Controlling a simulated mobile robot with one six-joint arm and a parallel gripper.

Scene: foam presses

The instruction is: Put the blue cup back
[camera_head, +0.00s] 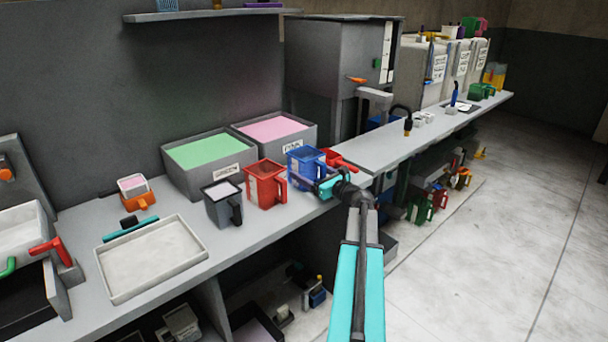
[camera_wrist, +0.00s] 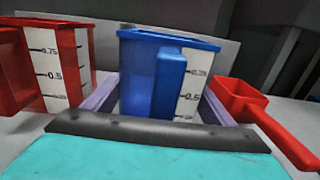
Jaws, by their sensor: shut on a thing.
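The blue cup (camera_head: 305,167) stands near the front edge of the grey bench, between a red cup and a red scoop. In the wrist view the blue cup (camera_wrist: 165,70) is upright, with its blue handle toward me and a white measuring scale on its side. My gripper (camera_head: 324,184) reaches it from the front right. In the wrist view its pale purple fingers lie on both sides of the cup, shut on it. The cup's base is hidden behind my gripper, so I cannot tell whether it touches the bench.
A red cup (camera_head: 266,184) stands close on the left, then a dark grey cup (camera_head: 223,205). A red scoop (camera_head: 336,159) lies close on the right. Bins of green foam (camera_head: 209,149) and pink foam (camera_head: 273,129) stand behind. A shallow tray (camera_head: 152,260) is at the left.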

